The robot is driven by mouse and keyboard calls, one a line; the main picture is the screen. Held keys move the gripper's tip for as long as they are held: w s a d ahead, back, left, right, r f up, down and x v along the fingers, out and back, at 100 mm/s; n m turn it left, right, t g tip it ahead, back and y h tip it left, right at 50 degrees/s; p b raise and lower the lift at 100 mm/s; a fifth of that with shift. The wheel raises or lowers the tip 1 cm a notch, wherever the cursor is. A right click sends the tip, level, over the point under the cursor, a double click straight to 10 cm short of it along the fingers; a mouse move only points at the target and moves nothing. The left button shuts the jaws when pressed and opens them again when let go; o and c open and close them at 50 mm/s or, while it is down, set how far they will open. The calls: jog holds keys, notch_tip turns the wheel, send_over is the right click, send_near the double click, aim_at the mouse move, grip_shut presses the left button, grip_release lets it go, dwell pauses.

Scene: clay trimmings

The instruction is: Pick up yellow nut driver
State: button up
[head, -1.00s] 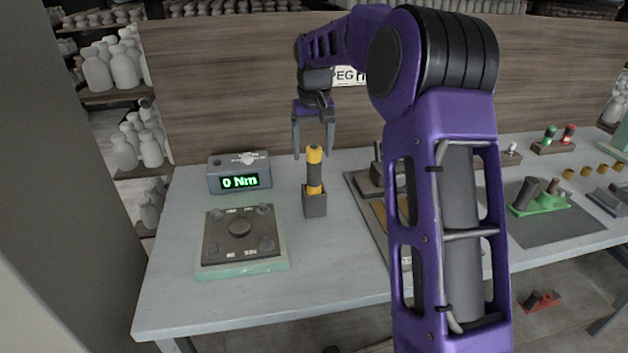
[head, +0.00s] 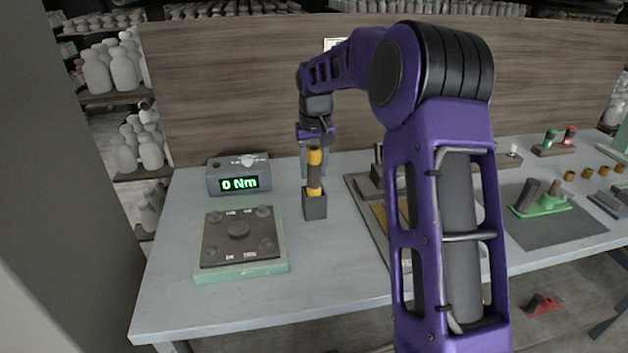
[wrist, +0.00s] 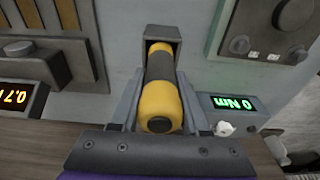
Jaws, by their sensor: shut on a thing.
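The yellow nut driver (head: 314,172), with a dark grey middle band, stands upright in a small dark holder (head: 315,205) on the bench. In the wrist view the driver (wrist: 159,100) lies between the two fingers, its yellow end toward the palm and its far end in the holder (wrist: 162,36). My gripper (wrist: 158,112) is shut on the driver's handle. In the head view my gripper (head: 315,160) is around the driver's upper part, with the fingers partly hidden behind it.
A torque display reading 0 Nm (head: 239,184) stands left of the holder. A green-edged plate with knobs (head: 241,268) is in front of it. A wooden panel (head: 230,90) rises behind the bench.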

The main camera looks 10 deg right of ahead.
grip_shut()
